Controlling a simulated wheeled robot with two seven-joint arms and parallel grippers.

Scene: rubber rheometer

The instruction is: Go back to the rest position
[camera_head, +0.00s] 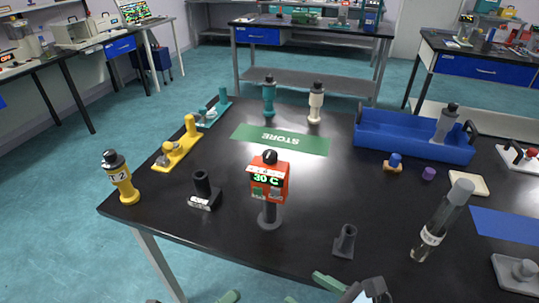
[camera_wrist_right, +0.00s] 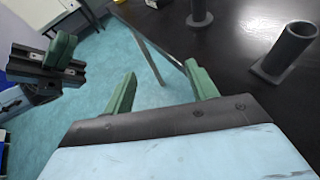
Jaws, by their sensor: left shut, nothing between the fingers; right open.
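My left gripper (camera_head: 230,296) is at the bottom edge of the head view, mostly cut off, in front of the table. In the right wrist view my left gripper (camera_wrist_right: 60,48) is at the upper left, its green fingers together and empty. My right gripper (camera_head: 304,288) is at the bottom of the head view, near the table's front edge. In the right wrist view its green fingers (camera_wrist_right: 160,69) are spread apart, with only floor and a table leg behind the gap. It holds nothing.
The black table (camera_head: 330,185) bears a red 30 C device (camera_head: 268,180), a dark tube holder (camera_head: 345,241), a clear tube (camera_head: 440,220), a yellow T-2 bottle (camera_head: 121,180), a green STORE mat (camera_head: 255,137) and a blue tray (camera_head: 385,140). Blue floor (camera_head: 60,210) is open at left.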

